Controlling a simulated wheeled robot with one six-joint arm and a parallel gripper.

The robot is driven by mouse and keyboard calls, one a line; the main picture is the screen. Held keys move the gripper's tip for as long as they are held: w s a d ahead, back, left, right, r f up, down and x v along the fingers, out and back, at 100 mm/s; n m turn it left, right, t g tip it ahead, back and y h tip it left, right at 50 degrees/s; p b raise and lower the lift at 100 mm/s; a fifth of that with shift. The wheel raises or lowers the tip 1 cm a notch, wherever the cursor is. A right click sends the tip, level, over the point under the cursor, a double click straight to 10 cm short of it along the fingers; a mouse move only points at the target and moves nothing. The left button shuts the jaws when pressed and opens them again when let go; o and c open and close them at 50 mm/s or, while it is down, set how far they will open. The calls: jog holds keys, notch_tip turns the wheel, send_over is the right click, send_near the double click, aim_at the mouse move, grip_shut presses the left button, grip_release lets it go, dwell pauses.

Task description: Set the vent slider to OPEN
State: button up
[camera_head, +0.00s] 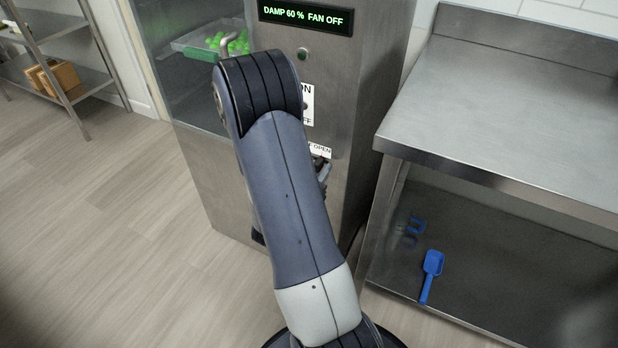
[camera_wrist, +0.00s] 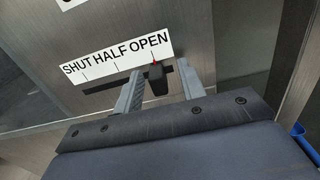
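The vent slider's black knob (camera_wrist: 157,80) sits toward the right end of its dark slot (camera_wrist: 103,89). Its red pointer is under the word OPEN on the white SHUT HALF OPEN label (camera_wrist: 118,53). My gripper (camera_wrist: 158,86) is open, with one finger on each side of the knob. A gap shows between the knob and each finger in the wrist view. In the head view my arm hides most of the slider, and only the end of the label (camera_head: 320,151) and part of my gripper (camera_head: 323,176) show.
The display (camera_head: 305,16) on the steel cabinet reads DAMP 60 % FAN OFF. A green tray (camera_head: 192,44) of green pieces stands behind the glass. A steel table (camera_head: 500,100) is at the right, with a blue scoop (camera_head: 431,268) on its lower shelf. Open floor lies left.

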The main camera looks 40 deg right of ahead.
jog(key=v, duration=1)
jog(key=shift+a, duration=0.15)
dwell(0.4)
jog(key=x, duration=1)
jog(key=shift+w+d, duration=0.3)
jog(key=shift+s, duration=0.1)
